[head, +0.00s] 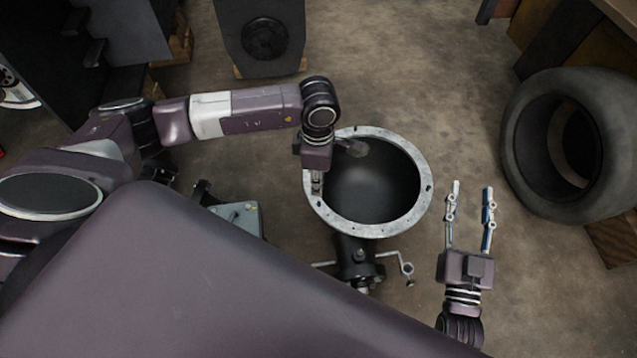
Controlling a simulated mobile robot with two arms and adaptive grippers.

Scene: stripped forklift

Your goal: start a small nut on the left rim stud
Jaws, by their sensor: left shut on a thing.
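A round metal rim (424,200) with a pale flange and a dark, hollow middle sits on a stand in the centre of the head view. Small dark holes or studs dot the flange. My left gripper (316,188) comes in from above at the rim's left side, its tips over the left part of the flange. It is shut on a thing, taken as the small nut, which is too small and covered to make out. The left stud is hidden there too. My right gripper (471,186) is open and empty, right of the rim, its two fingers apart.
A large black tyre (612,112) lies at the right. A grey box-like part (237,216) is left of the rim. A crank handle (405,268) sticks out below the rim. A dark block (262,35) stands at the back.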

